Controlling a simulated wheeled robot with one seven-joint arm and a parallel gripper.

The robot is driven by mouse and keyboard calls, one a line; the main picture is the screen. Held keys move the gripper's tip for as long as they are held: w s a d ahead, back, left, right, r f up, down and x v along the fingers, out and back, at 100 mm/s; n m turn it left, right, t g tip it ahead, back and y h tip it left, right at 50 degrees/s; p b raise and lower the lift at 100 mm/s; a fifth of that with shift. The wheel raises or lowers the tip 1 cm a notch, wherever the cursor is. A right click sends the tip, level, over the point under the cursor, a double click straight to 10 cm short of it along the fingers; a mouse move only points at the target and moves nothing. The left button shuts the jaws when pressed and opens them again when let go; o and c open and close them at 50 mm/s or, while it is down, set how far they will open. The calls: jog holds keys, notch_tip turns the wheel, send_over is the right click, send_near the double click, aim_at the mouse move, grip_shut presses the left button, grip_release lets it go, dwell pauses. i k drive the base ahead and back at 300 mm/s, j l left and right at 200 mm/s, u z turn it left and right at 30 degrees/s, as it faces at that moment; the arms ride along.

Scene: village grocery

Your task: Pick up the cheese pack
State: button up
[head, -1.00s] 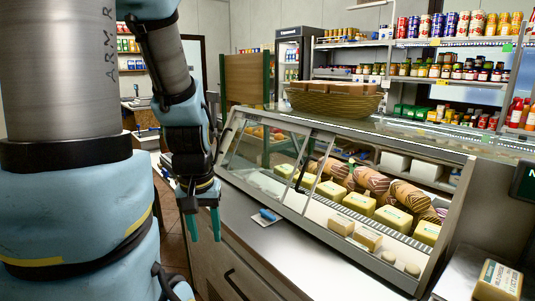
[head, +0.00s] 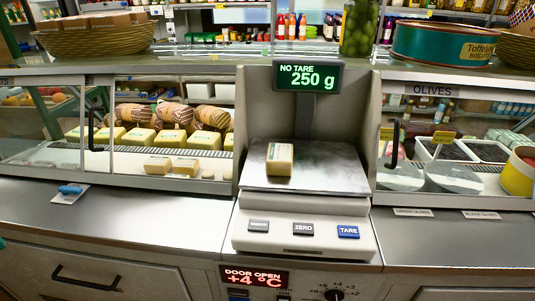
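A small tan-yellow cheese pack (head: 279,159) with a printed label stands on the steel plate of the counter scale (head: 330,180), left of the plate's middle. The scale display (head: 307,76) reads NO TARE 250 g. More yellow packs (head: 172,139) and two smaller tan packs (head: 186,167) sit inside the glass case to the left. Only a tiny teal sliver at the far left edge may be a fingertip of my gripper; its opening is not visible. Nothing touches the pack on the scale.
The scale's keys (head: 303,229) face me, with the display post behind the plate. The glass case (head: 60,125) flanks it left, and an olives case (head: 440,150) right. A blue-handled item (head: 71,189) lies on the left counter (head: 130,215), which is otherwise mostly bare.

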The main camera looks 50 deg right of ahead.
aim_at(279, 162)
jog(key=k+l+u, duration=0.4)
jog(key=k, duration=0.45)
jog(key=k+l+u, duration=0.2)
jog(key=k+l, duration=0.1)
jog(key=k, duration=0.1)
